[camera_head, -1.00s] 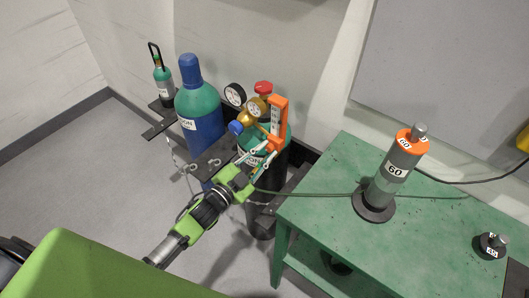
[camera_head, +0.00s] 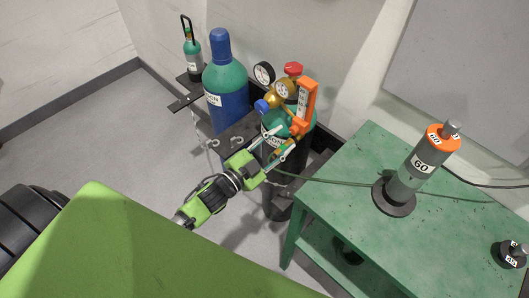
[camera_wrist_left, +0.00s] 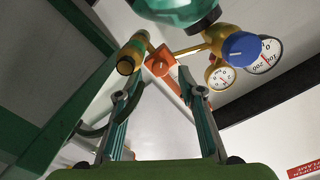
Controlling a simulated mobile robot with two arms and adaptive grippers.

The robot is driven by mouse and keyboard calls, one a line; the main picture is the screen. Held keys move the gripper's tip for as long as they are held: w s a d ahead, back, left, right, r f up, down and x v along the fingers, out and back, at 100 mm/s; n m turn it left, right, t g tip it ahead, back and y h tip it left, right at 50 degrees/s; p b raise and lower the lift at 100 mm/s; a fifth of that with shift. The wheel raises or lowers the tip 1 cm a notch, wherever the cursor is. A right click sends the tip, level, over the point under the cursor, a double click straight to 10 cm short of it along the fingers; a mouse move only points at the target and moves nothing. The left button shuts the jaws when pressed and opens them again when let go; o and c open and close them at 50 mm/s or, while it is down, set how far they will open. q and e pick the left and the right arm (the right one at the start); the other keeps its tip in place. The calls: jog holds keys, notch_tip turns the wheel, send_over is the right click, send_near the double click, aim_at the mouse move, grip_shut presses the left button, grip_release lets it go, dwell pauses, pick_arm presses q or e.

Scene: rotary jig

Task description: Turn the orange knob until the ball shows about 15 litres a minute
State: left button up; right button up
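The orange flowmeter (camera_head: 306,100) stands upright on the regulator of a green-topped cylinder (camera_head: 272,128). Its scale faces the head camera, but the ball and numbers are too small to read. In the left wrist view the orange knob (camera_wrist_left: 160,65) shows beyond and between my fingertips. My left gripper (camera_head: 284,143) reaches up from the lower left to just below the flowmeter. In the left wrist view its two fingers (camera_wrist_left: 158,92) are spread and nothing is between them; they appear apart from the knob. My right gripper is not in view.
The brass regulator (camera_head: 284,89) carries round gauges (camera_head: 264,73) and a blue knob (camera_head: 262,107) close by. A blue cylinder (camera_head: 227,105) stands to the left. A green table (camera_head: 350,190) with a weighted grey post (camera_head: 408,180) is on the right. A hose runs across it.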

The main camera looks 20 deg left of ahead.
pick_arm(q)
jog(key=v, duration=0.8)
jog(key=shift+s, duration=0.25)
jog(key=shift+a, duration=0.1)
jog(key=s+a+f+n+g+y, duration=0.2)
jog(key=s+f, duration=0.2)
jog(key=f, duration=0.7)
jog(key=s+a+f+n+g+y, duration=0.1)
jog(key=s+f+n+g+y, duration=0.2)
jog(key=f, duration=0.8)
jog(key=s+a+f+n+g, duration=0.15)
jog(key=s+f, duration=0.35)
jog(key=f, duration=0.5)
jog(key=s+d+f+n+g, duration=0.1)
jog(key=s+f+g, duration=0.3)
jog(key=s+f, duration=0.4)
jog(key=s+d+f+n+g+y, duration=0.1)
jog(key=s+f+g, duration=0.4)
jog(key=s, duration=1.4)
notch_tip(320, 180, down, 4)
jog(key=shift+d+r, duration=0.2)
jog(key=shift+d, duration=0.05)
jog(key=shift+g, duration=0.25)
